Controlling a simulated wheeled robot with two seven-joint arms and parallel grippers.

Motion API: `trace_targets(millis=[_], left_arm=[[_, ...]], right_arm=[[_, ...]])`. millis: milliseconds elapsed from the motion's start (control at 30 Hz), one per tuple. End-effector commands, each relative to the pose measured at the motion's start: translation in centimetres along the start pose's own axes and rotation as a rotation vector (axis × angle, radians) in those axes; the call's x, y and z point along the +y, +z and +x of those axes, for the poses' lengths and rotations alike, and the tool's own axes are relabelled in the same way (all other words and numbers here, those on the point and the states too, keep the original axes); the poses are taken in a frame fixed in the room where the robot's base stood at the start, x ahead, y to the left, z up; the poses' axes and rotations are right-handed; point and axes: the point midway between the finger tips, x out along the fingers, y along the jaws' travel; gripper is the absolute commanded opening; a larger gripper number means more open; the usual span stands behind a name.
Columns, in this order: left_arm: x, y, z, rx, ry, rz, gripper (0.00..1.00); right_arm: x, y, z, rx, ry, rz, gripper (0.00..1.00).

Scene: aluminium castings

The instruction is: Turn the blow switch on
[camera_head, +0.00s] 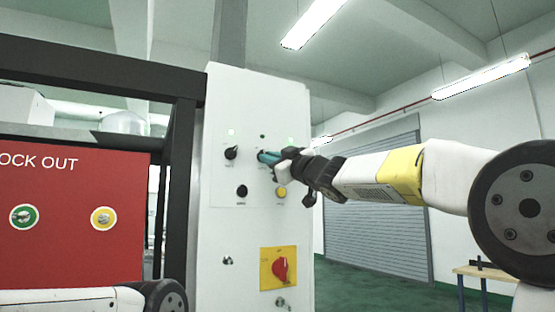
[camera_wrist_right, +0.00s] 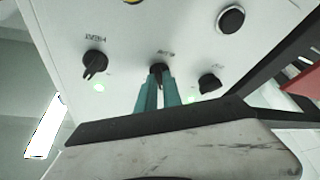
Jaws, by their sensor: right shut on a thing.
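The white control panel (camera_head: 218,180) has a row of three black rotary switches. My right gripper (camera_head: 266,157) has teal fingers and is shut on the middle switch, whose black knob (camera_wrist_right: 158,69) shows between the fingertips in the right wrist view. The left switch (camera_head: 231,152) in the head view is free; it shows in the wrist view as the right-hand knob (camera_wrist_right: 209,83). The other outer switch (camera_wrist_right: 95,64) is behind my gripper in the head view. The labels are too small to read surely. The lamp (camera_head: 262,137) above the middle switch looks dark; the outer lamps glow pale green.
Below the switches are a black button (camera_head: 242,191) and a yellow button (camera_head: 281,192). Lower is a red rotary handle (camera_head: 281,268) on a yellow plate. A red lock-out board (camera_head: 70,200) and dark frame (camera_head: 183,190) stand left. Open floor lies right.

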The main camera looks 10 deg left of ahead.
Motion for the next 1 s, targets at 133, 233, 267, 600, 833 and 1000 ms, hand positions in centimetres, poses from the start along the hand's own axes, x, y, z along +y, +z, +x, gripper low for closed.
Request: trace_targets(millis=[133,233,267,600,833,1000], left_arm=[[0.0,0.0,0.0,0.0,0.0,0.0,0.36],[0.0,0.0,0.0,0.0,0.0,0.0,0.36],[0.0,0.0,0.0,0.0,0.0,0.0,0.36],[0.0,0.0,0.01,0.0,0.0,0.0,0.36],[0.0,0.0,0.0,0.0,0.0,0.0,0.36],[0.0,0.0,0.0,0.0,0.0,0.0,0.36]], right_arm=[[0.06,-0.11,0.05,0.002,0.01,0.019,0.0],[0.03,-0.13,0.04,0.002,0.022,0.05,0.0],[0.04,-0.15,0.03,0.003,0.028,0.064,0.0],[-0.37,-0.23,0.07,0.003,0.124,0.302,0.0],[-0.61,-0.39,0.14,0.004,0.207,0.502,0.0],[-0.75,-0.5,0.19,0.005,0.266,0.646,0.0]])
